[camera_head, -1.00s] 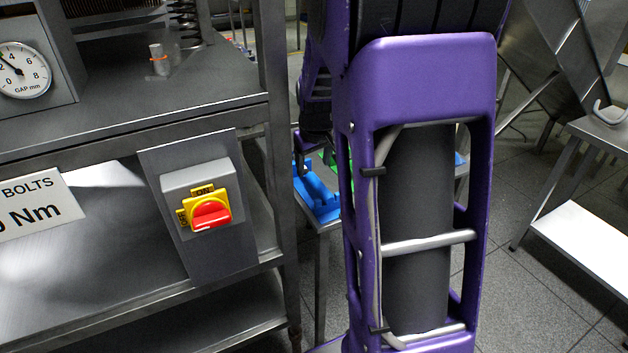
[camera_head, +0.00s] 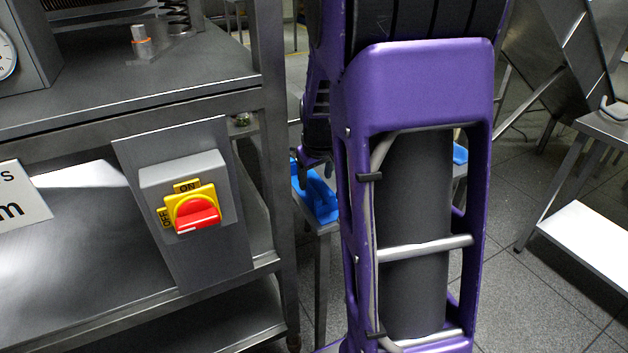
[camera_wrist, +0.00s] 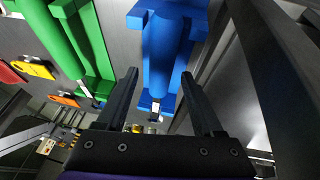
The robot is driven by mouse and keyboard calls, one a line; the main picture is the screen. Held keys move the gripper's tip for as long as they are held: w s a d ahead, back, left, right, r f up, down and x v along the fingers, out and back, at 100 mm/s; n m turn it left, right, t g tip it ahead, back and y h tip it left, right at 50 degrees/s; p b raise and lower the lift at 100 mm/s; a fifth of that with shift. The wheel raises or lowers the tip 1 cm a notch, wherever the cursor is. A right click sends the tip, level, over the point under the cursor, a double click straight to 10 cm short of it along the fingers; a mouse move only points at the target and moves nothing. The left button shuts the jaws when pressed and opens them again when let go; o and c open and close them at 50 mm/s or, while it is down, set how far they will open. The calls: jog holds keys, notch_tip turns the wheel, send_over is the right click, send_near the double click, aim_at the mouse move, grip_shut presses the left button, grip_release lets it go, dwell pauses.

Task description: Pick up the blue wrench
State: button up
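The blue wrench (camera_wrist: 165,45) shows in the wrist view as a thick blue handle with a short metal end, lying in a blue cradle (camera_wrist: 137,18). My gripper (camera_wrist: 160,73) is open and empty. Its two dark fingers are spread, with the blue handle between them in the picture; I cannot tell the remaining distance, and no contact is visible. In the head view the blue cradle (camera_head: 323,200) sits on a small metal table behind my purple arm. My arm hides most of the table, and the wrench is not clear there.
A green cradle with a green-handled tool (camera_wrist: 67,35) lies left of the blue one in the wrist view, with orange and red items further left. A metal shelf unit (camera_head: 130,110) with a red-and-yellow switch (camera_head: 193,210) stands left of the small table.

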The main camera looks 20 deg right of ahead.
grip_shut()
dwell(1.2)
